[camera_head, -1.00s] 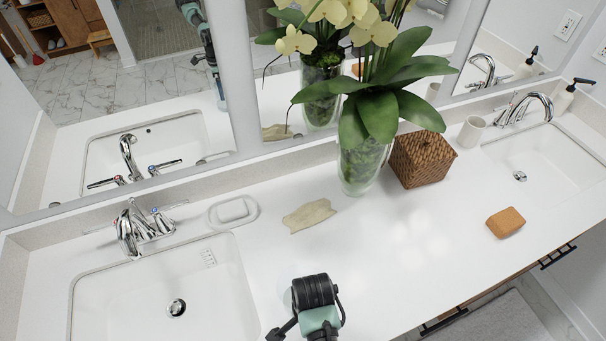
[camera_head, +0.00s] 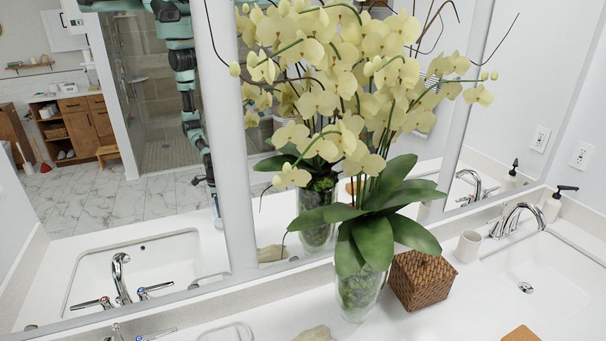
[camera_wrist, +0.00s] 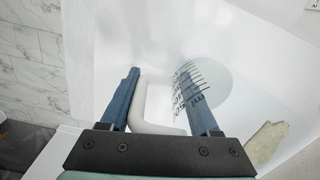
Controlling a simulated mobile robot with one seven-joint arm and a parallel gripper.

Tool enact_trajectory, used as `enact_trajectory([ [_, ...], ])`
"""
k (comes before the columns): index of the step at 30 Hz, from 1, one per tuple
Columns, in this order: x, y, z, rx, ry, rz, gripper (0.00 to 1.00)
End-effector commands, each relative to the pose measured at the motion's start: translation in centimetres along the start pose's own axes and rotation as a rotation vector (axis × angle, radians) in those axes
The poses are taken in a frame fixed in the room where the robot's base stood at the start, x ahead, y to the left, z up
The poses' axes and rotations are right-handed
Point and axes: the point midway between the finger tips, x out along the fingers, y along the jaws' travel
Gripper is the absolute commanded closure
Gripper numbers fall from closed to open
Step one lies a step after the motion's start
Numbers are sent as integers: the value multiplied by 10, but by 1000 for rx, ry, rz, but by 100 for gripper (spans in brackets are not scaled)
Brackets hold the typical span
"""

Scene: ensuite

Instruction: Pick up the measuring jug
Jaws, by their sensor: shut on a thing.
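The measuring jug (camera_wrist: 187,88) shows in the wrist view as a clear body with dark printed scale marks and a pale round outline. Its whitish handle (camera_wrist: 150,105) lies between the two blue fingers of my gripper (camera_wrist: 161,72). My gripper is shut on the jug at the handle. The right finger overlaps the printed marks. The jug's clear walls are hard to make out against the white counter, so I cannot tell whether it touches the counter. Neither the jug nor my gripper shows directly in the head view.
A glass vase (camera_head: 358,292) of yellow orchids and a woven box (camera_head: 420,280) stand on the counter (camera_head: 455,312). A cup (camera_head: 468,246) stands near the right sink (camera_head: 550,270). A beige stone-like piece (camera_wrist: 265,143) lies right of my gripper. A mirror stands behind.

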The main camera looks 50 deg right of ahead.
Motion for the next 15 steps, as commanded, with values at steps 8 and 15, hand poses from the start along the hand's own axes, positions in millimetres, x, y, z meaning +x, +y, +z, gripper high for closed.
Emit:
enact_trajectory([
  [8,-4,0,0,0,1,-1,100],
  [15,-21,-1,0,-1,1,-2,100],
])
